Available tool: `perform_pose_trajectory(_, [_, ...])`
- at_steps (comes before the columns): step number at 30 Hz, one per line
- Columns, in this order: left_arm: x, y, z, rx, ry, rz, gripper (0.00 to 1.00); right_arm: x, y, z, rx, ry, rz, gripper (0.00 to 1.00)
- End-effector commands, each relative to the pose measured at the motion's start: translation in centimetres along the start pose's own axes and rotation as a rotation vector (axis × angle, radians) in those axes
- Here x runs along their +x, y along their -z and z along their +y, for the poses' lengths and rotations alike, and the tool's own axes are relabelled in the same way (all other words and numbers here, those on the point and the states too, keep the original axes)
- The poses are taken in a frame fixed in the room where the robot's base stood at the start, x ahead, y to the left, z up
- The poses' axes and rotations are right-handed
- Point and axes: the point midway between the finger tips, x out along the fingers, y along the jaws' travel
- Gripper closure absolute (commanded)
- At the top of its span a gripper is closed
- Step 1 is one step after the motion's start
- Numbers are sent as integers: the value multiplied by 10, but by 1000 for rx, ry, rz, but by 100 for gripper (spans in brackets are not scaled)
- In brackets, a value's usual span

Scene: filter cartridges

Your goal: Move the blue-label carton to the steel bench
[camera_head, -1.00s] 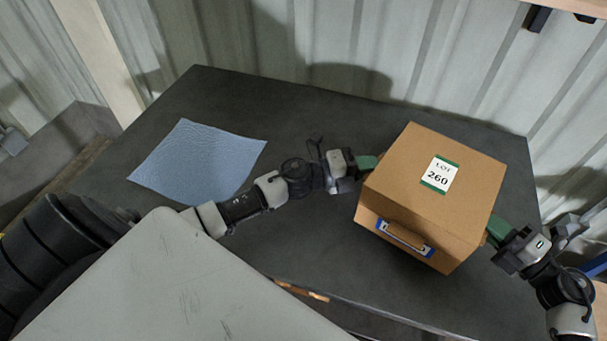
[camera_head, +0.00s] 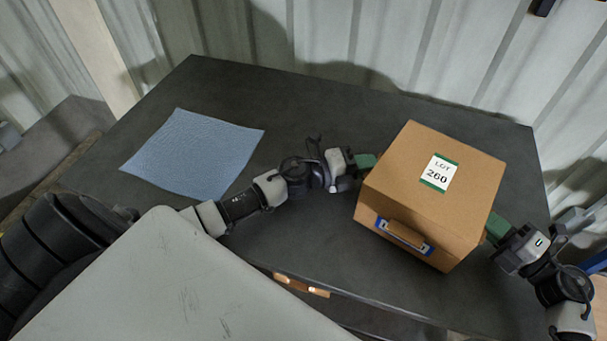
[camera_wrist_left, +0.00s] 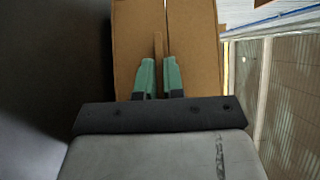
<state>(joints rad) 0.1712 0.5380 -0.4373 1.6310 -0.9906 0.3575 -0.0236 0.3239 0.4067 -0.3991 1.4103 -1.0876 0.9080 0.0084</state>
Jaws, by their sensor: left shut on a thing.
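The brown carton (camera_head: 452,170) is upright over the right part of the dark table, with a green-banded "LOT 260" label on top. Its front has a cardboard handle over a blue-edged label (camera_head: 379,224). My left gripper (camera_head: 368,162) is at the carton's left side. In the left wrist view its green fingers (camera_wrist_left: 159,75) are shut on a thin cardboard tab on the carton's side. My right gripper (camera_head: 492,232) is at the carton's right side, its fingertips partly hidden by it. I cannot tell if the carton's bottom touches the table.
The dark table (camera_head: 300,110) holds a flat blue sheet (camera_head: 195,152) at left; its middle back is bare. A corrugated wall (camera_head: 420,50) stands behind. Small orange-brown pieces (camera_head: 300,285) show at the table's front edge.

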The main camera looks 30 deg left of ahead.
Motion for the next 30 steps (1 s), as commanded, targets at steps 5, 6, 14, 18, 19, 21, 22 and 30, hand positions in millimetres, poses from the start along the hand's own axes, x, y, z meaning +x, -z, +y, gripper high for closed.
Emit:
perform_pose_trajectory(5, [0, -1, 12, 1, -1, -3, 90, -1, -1, -12, -1, 0, -3, 90])
perform_pose_trajectory(6, [0, -1, 10, 1, -1, -3, 84, -1, -1, -9, -1, 0, -3, 84])
perform_pose_trajectory(14, [0, 0, 9, 0, 0, -1, 66, 0, 0, -9, 0, 0, -1, 66])
perform_pose_trajectory(18, [-1, 0, 10, 0, -1, -1, 66, 0, 0, -9, 0, 0, 0, 66])
perform_pose_trajectory(19, [-2, 0, 10, 0, -1, -1, 66, 0, 0, -9, 0, 0, 0, 66])
perform_pose_trajectory(21, [-8, 0, 11, -1, -2, -1, 66, 0, 0, -9, 0, 0, 0, 66])
perform_pose_trajectory(22, [-12, 0, 11, 0, -3, -1, 66, 0, 0, -9, 0, 0, 0, 66])
perform_pose_trajectory(30, [-68, 0, 11, -2, -5, -2, 66, 0, 0, -9, 0, 0, 0, 66])
